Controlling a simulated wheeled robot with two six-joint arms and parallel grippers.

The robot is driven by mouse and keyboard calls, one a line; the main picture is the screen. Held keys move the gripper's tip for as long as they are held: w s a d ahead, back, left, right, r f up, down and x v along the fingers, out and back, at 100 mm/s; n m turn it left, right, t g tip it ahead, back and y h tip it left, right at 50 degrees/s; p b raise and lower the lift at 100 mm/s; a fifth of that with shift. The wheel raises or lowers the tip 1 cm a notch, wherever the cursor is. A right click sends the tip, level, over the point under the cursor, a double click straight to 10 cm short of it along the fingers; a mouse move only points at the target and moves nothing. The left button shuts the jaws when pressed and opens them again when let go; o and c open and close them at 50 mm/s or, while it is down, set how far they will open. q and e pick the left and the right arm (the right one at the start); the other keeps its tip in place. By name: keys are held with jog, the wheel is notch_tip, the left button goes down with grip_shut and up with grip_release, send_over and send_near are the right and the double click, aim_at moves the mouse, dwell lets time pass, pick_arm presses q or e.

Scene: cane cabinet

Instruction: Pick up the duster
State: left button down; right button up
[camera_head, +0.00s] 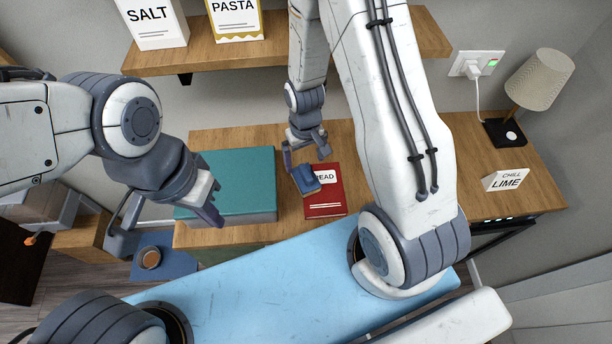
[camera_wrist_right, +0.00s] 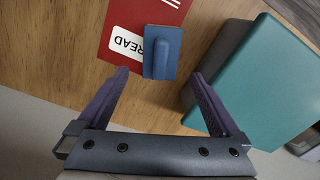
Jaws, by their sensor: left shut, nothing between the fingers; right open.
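The duster (camera_head: 304,180) is a small blue block with a raised handle. It lies partly over the red book (camera_head: 325,204) on the wooden cabinet top. In the right wrist view, the duster (camera_wrist_right: 163,50) overlaps the book (camera_wrist_right: 118,25) and covers part of its READ label. My right gripper (camera_head: 306,158) is open above the duster. In the wrist view its two fingertips (camera_wrist_right: 160,74) are spread apart, with the duster ahead of and between them, not gripped. My left gripper (camera_head: 212,212) is shut and empty, in front of the teal box.
A teal box (camera_head: 238,165) stands left of the book, close to one right finger in the wrist view. A shelf (camera_head: 270,50) with SALT and PASTA boxes hangs above.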

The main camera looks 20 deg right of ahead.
aim_at(306, 172)
notch_tip(306, 172, down, 2)
jog(key=shift+s+f, duration=0.1)
jog(key=shift+f, duration=0.1)
jog(key=shift+s+f+p, duration=0.15)
jog(key=shift+f+p, duration=0.35)
jog(key=shift+f, duration=0.1)
jog(key=shift+s+f+p, duration=0.1)
jog(key=shift+f+p, duration=0.35)
jog(key=shift+f, duration=1.55)
jog(key=c, duration=1.3)
